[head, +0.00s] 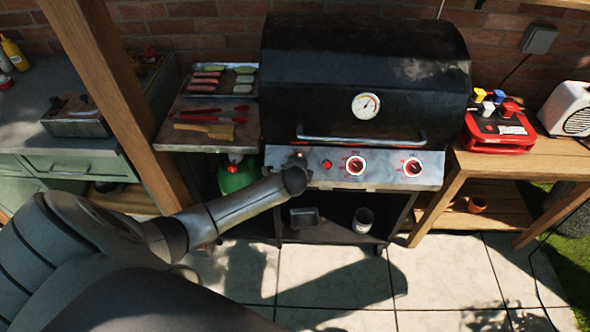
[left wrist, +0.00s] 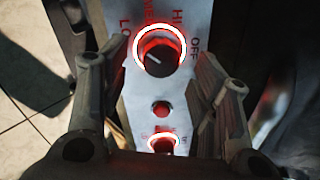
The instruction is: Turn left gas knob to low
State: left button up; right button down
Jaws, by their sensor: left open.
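The left gas knob (left wrist: 160,58) shows in the left wrist view, dark with a glowing red-white ring and LO, HI and OFF labels around it. Its pale mark points to the upper left, roughly towards the LO side. My left gripper (left wrist: 163,62) is open, one finger on each side of the knob; I cannot tell whether either touches it. In the head view my left wrist (head: 290,178) covers the left end of the grill's control panel (head: 385,180) and hides this knob. My right gripper is not in view.
A red button (head: 327,164), a middle knob (head: 355,165) and a right knob (head: 412,167) line the panel. The lid handle (head: 360,137) runs above. A side shelf (head: 165,140) holds food and tongs. A red case (head: 497,135) stands on the wooden table at right.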

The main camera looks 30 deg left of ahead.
pick_arm(q)
jog(key=v, duration=0.9)
jog(key=shift+s, duration=0.1)
dwell(0.3)
